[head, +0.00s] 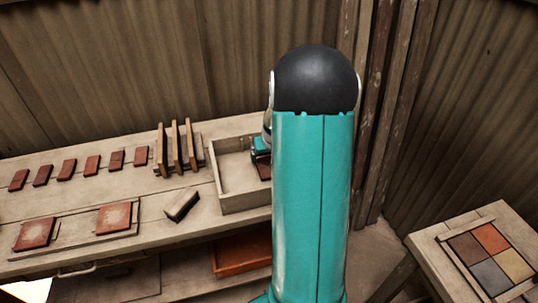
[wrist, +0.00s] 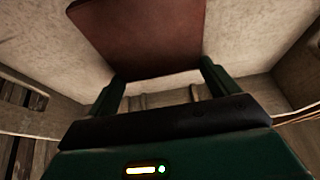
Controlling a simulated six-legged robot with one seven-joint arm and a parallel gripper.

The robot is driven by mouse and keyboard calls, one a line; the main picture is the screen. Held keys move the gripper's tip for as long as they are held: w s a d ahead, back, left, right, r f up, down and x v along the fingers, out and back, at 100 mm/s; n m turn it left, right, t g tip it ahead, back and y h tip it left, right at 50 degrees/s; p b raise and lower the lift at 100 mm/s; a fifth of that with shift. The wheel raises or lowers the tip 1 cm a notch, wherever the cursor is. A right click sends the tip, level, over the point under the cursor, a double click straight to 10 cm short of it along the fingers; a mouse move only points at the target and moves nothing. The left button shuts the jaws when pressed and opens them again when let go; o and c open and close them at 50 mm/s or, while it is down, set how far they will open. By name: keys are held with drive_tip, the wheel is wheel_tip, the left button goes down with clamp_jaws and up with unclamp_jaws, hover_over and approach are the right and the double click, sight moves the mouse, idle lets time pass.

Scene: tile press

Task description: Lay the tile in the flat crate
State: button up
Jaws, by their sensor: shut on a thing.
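The tile (wrist: 145,35) is a flat red-brown piece between the two fingers of my gripper (wrist: 160,78) in the wrist view. My gripper is shut on it at its near edge. In the head view the flat crate (head: 243,203) is a shallow pale wooden box on the bench. My gripper (head: 262,153) is at the crate's right part, with a dark red bit of the tile (head: 264,171) below it, inside the walls. My arm hides the crate's right side. I cannot tell whether the tile touches the crate floor.
A wooden rack (head: 176,150) with upright boards stands left of the crate. A loose wooden block (head: 182,204) lies in front. Several small red tiles (head: 67,169) line the bench's back. Two larger square tiles (head: 114,217) lie on boards. A side table (head: 455,224) holds coloured squares.

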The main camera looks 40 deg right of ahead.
drive_tip(key=o, duration=0.9)
drive_tip(key=shift+f, duration=0.1)
drive_tip(key=shift+o, duration=0.2)
drive_tip(key=v, duration=1.2)
drive_tip(key=a+r+n, duration=0.1)
drive_tip(key=a+r, duration=0.2)
drive_tip(key=a, duration=0.3)
drive_tip(key=s+a+r+n+t, duration=0.1)
drive_tip(key=a+r, duration=0.2)
drive_tip(key=a, duration=0.3)
drive_tip(key=a+r+n, duration=0.1)
drive_tip(key=a+r, duration=0.1)
drive_tip(key=a, duration=0.4)
drive_tip(key=s+a+r+n+y, duration=0.2)
drive_tip(key=s+a+r, duration=0.1)
drive_tip(key=s+a, duration=0.8)
drive_tip(key=a, duration=0.5)
drive_tip(key=shift+s+n+t, duration=0.4)
drive_tip(key=shift+r, duration=0.1)
